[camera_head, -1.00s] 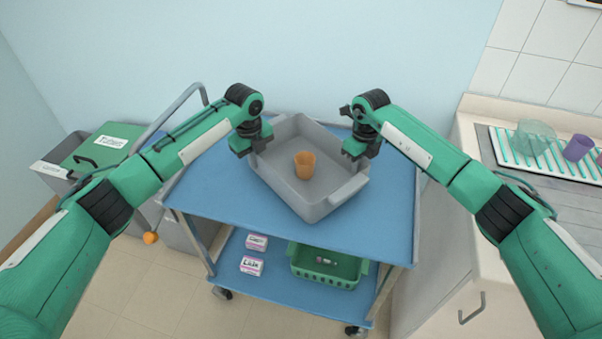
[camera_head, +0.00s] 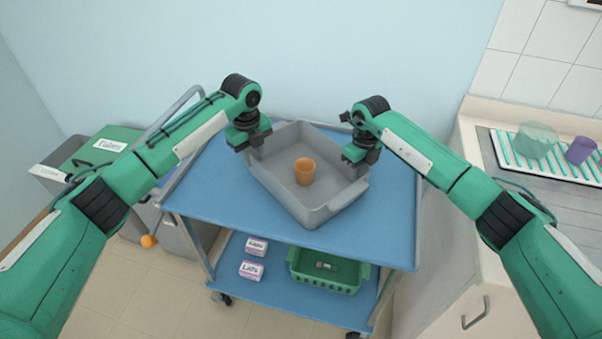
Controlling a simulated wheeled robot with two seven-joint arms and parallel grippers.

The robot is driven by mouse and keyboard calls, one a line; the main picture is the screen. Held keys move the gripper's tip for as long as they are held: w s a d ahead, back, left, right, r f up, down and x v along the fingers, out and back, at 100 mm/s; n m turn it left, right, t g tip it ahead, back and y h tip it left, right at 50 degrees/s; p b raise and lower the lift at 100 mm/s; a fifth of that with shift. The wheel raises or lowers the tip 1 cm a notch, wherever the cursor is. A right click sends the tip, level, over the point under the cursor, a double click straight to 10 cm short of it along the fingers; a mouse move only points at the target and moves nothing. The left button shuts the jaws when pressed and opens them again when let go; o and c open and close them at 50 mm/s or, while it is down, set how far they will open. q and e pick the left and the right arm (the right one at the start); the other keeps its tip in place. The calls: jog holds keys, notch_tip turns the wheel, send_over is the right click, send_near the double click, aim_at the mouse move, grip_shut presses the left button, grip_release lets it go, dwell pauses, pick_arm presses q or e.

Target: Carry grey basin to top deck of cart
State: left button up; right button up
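The grey basin (camera_head: 291,196) is over the blue top deck (camera_head: 230,201) of the cart, turned at an angle, and appears to rest on it. An orange cup (camera_head: 305,171) stands upright inside the basin. My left gripper (camera_head: 252,149) is at the basin's left rim, fingers pointing down. My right gripper (camera_head: 359,160) is at the basin's right rim, also pointing down. The fingertips are small and partly hidden, so I cannot tell whether either gripper is closed on the rim.
The lower deck (camera_head: 279,299) holds a green basket (camera_head: 325,285) and two small labelled boxes (camera_head: 251,269). A counter at right has a striped drying mat (camera_head: 509,158) with a clear green bowl (camera_head: 536,139) and a purple cup (camera_head: 580,150). A green-lidded bin (camera_head: 103,148) stands left.

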jog(key=shift+r, duration=0.1)
pick_arm(q)
notch_tip(320, 180, up, 8)
jog(key=shift+a, duration=0.15)
pick_arm(e)
notch_tip(320, 180, up, 12)
jog(key=shift+w+d, duration=0.2)
pick_arm(q)
jog(key=shift+s+f, duration=0.1)
jog(key=shift+s, duration=0.05)
dwell(0.3)
